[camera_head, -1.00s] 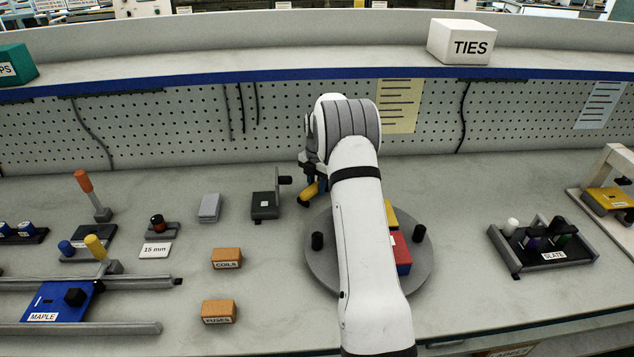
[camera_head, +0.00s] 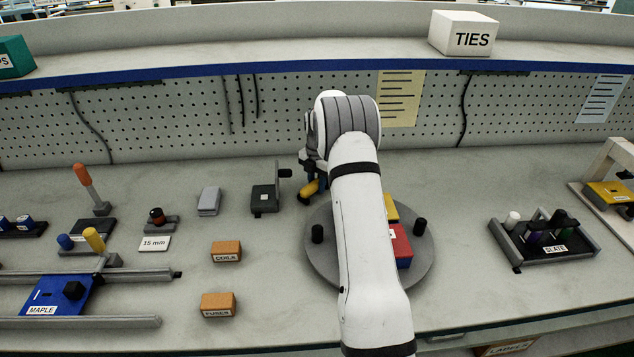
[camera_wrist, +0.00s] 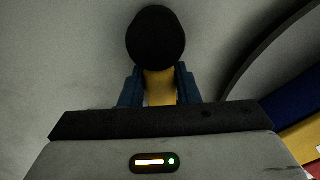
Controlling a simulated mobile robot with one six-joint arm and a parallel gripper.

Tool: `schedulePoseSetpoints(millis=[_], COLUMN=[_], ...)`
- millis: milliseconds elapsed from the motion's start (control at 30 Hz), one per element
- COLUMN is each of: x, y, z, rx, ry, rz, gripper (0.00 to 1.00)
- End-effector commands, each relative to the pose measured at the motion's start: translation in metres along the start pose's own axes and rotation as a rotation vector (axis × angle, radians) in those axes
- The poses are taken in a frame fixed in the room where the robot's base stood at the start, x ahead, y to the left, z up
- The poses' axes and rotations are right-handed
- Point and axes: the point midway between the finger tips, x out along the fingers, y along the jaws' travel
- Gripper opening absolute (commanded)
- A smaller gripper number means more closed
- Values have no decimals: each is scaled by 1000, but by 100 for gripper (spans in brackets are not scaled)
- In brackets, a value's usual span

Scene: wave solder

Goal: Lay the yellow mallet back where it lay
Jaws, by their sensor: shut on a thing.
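The yellow mallet (camera_head: 310,188) shows in the head view just left of my arm, near the back left rim of the round grey turntable. In the wrist view its round black end (camera_wrist: 156,38) points away from the gripper, with the yellow part (camera_wrist: 160,88) between the blue fingers. My gripper (camera_wrist: 160,92) is shut on the mallet. In the head view the gripper is mostly hidden behind my arm. The wrist view shows grey surface around the mallet; I cannot tell whether the mallet touches it.
The round turntable (camera_head: 318,262) carries red and yellow blocks and black knobs. A dark grey block with a side knob (camera_head: 265,198) stands close left of the mallet. Orange boxes labelled COILS (camera_head: 226,252) and FUSES (camera_head: 218,305) lie nearer. Bench right of the turntable is clear up to the SLATE rack (camera_head: 555,258).

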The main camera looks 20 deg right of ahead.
Motion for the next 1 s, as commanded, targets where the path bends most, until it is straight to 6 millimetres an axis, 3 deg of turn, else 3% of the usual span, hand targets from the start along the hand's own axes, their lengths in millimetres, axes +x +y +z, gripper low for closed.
schedulePoseSetpoints(millis=[233,267,533,1000], x=[4,3,3,-2], y=[0,0,-1,0], z=[0,0,1,1], rx=[0,0,1,1], ry=[0,0,0,-1], rz=[0,0,0,1], gripper=[0,31,53,54])
